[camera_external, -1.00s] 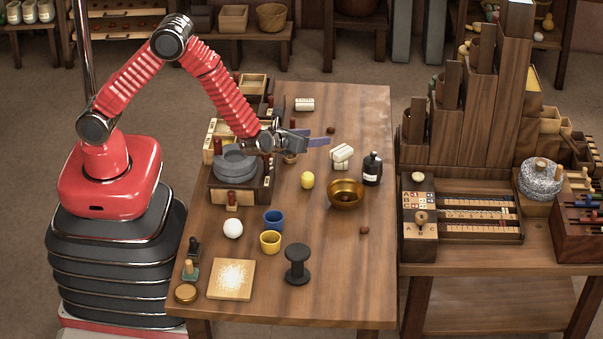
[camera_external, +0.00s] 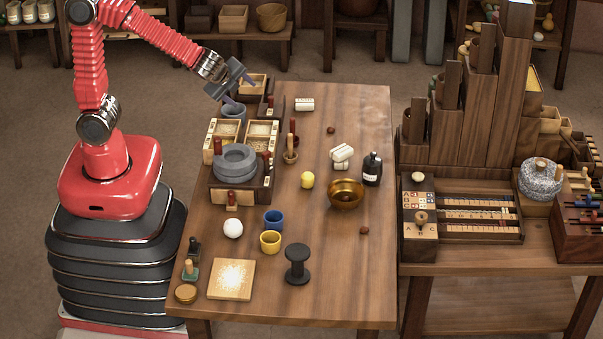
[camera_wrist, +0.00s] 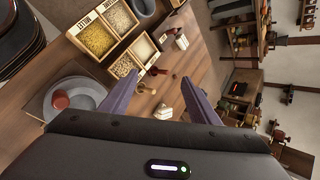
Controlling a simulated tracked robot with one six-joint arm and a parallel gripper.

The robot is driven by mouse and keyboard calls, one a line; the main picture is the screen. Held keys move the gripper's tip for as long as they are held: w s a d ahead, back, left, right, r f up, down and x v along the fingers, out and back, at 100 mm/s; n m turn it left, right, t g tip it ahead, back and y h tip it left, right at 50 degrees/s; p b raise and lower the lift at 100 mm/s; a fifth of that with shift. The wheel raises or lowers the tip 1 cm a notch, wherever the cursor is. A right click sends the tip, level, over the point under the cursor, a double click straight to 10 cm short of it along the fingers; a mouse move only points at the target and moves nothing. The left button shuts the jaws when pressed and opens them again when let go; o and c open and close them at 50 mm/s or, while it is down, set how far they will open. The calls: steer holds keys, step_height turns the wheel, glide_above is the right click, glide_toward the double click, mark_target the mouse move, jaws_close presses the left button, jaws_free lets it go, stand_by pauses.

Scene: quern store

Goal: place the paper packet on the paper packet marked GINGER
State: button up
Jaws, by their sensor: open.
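A small white paper packet (camera_external: 304,104) with faint dark marking lies alone near the back of the table. Two more white packets (camera_external: 341,152) lie close together right of the middle, left of the dark bottle; one seems to rest on or against the other. The word GINGER cannot be read on any of them. My gripper (camera_external: 240,88) is open and empty, raised above the table's back left corner, left of all the packets. In the wrist view my gripper's purple fingers (camera_wrist: 143,82) stand wide apart, with white packet shapes (camera_wrist: 163,112) showing beyond them.
The grey quern (camera_external: 235,162) and grain bins (camera_external: 262,132) fill the table's left side. A dark bottle (camera_external: 372,168), brass bowl (camera_external: 345,193) and yellow ball (camera_external: 307,180) stand near the paired packets. The table (camera_external: 355,110) is mostly clear at the back right.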

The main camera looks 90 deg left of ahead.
steer(key=s+d+r+n+t+h, duration=0.1)
steer(key=s+d+r+n+h, duration=0.1)
steer(key=s+d+n+h, duration=0.2)
steer(key=s+d+r+n+t+h, duration=0.1)
steer(key=s+d+n+h, duration=0.3)
steer(key=s+d, duration=0.6)
steer(key=shift+s+d+r+n, duration=0.15)
steer(key=shift+s+r+n, duration=0.2)
steer(key=shift+r+n, duration=0.4)
